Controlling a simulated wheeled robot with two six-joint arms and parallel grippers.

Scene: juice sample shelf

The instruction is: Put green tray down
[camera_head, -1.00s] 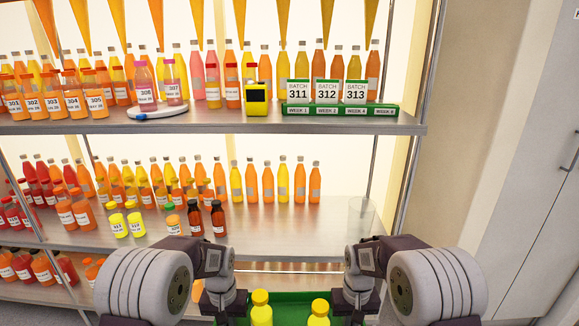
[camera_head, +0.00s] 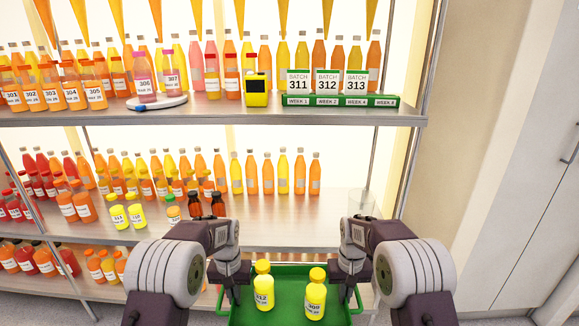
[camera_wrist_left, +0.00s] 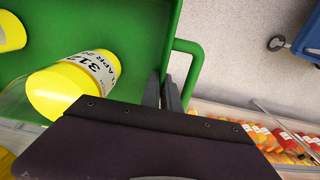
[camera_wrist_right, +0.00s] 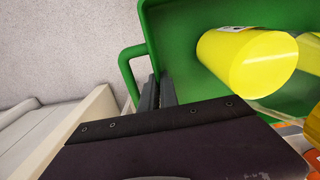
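The green tray (camera_head: 277,313) is held level between my two arms at the bottom of the head view, in front of the shelf. Two yellow bottles with white labels stand in it: the left bottle (camera_head: 264,287), labelled 312, and the right bottle (camera_head: 314,296). My left gripper (camera_head: 235,290) is shut on the tray's left handle (camera_wrist_left: 188,47). My right gripper (camera_head: 350,287) is shut on the right handle (camera_wrist_right: 126,68). The finger contact is partly hidden in both wrist views. The tray's underside is hidden.
The middle shelf (camera_head: 290,218) has bare room at its front right, with a clear glass (camera_head: 362,204) at its right end. Small bottles, including a dark one (camera_head: 218,205), stand left of this. The upper shelf (camera_head: 220,115) is crowded. A metal post (camera_head: 412,165) bounds the right.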

